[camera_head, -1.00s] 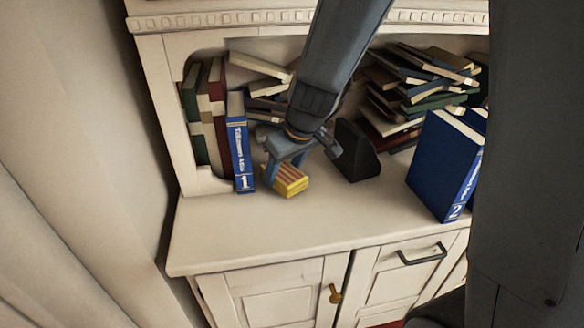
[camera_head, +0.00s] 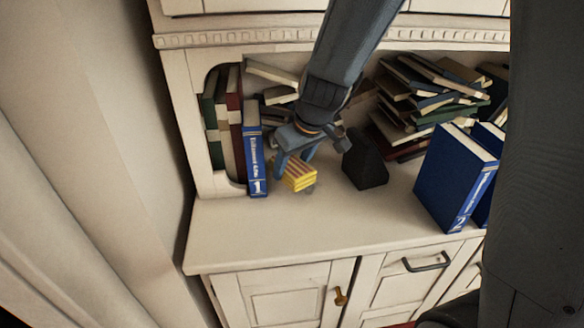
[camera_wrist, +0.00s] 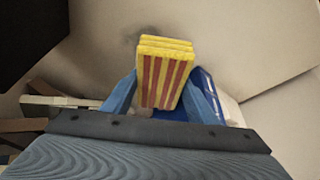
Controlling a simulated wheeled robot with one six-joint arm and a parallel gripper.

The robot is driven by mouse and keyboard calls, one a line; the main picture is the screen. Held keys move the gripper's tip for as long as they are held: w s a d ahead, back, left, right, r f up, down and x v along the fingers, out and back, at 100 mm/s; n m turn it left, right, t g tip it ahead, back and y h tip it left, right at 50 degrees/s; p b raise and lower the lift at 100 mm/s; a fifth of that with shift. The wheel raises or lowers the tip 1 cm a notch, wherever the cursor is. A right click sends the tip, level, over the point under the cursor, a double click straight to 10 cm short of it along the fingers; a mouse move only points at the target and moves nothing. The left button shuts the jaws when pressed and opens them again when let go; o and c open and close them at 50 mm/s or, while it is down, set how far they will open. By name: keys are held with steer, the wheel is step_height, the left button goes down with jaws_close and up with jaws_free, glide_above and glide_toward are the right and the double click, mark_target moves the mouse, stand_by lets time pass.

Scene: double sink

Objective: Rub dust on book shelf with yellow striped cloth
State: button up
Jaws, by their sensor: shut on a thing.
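The yellow cloth (camera_head: 300,174) with red-brown stripes is a folded block. My gripper (camera_head: 294,162) is shut on it, with its blue fingers on either side, which also shows in the wrist view (camera_wrist: 163,85). The cloth is at the shelf surface (camera_head: 330,220), just right of the blue book marked 1 (camera_head: 255,160); contact is not clear. A faint grey dust patch (camera_head: 309,189) shows at the cloth's front right edge. In the wrist view a dark smudge (camera_wrist: 128,42) lies beside and beyond the cloth. Part of the patch may be hidden under the cloth.
A black wedge-shaped block (camera_head: 365,165) stands close to the right of my gripper. Blue books, one marked 2 (camera_head: 452,180), stand farther right. A messy book pile (camera_head: 430,90) lies behind. The shelf's front strip is clear. A cream side panel (camera_head: 180,110) bounds the left.

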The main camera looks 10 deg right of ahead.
mark_target(292, 164)
steer(key=shift+r+p, duration=0.55)
steer(key=shift+r, duration=0.4)
steer(key=shift+r, duration=0.1)
steer(key=shift+r+p, duration=1.2)
steer(key=shift+r, duration=0.3)
steer(key=shift+f, duration=0.1)
